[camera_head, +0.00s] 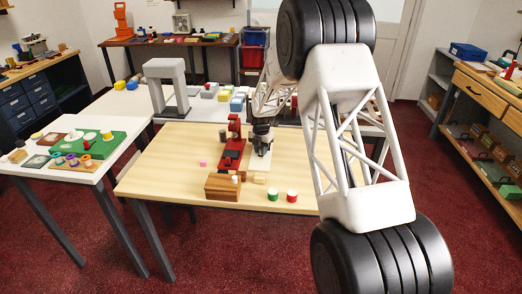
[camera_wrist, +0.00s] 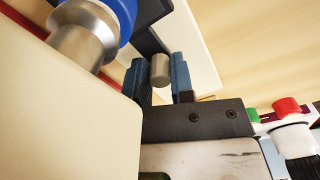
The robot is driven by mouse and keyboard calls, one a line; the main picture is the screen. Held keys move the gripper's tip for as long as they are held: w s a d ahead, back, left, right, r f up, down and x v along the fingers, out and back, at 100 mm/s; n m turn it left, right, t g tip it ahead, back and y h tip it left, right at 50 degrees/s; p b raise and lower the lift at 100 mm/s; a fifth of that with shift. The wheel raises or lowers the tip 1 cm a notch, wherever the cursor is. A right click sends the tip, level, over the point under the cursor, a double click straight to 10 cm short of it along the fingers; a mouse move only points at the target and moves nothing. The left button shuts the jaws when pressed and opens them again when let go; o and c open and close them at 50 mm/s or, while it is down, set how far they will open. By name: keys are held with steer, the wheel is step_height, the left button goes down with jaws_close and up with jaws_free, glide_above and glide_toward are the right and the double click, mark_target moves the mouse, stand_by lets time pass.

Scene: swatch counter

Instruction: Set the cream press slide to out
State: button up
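The cream press shows in the head view as a cream base (camera_head: 260,178) on the light wooden table, beside a red press (camera_head: 232,155). My gripper (camera_head: 262,147) is over it and hides much of it. In the wrist view a large cream body (camera_wrist: 60,110) fills the left, with a silver shaft and blue part above it. My gripper's two blue-grey fingers (camera_wrist: 161,80) stand on either side of a short grey knob (camera_wrist: 160,69) and appear shut on it. A cream plate (camera_wrist: 203,62) lies beyond. The slide's position is not clear.
A brown wooden box (camera_head: 222,188) is at the table's front, left of the cream press. A green-topped pot (camera_head: 272,194) and a red-topped pot (camera_head: 292,195) stand to its right. A small pink block (camera_head: 203,163) lies left. The table's left part is clear.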

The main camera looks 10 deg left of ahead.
mark_target(259, 167)
jaws_close()
steer(key=shift+s, duration=4.2)
steer(key=o, duration=0.5)
jaws_free()
steer(key=shift+r, duration=0.1)
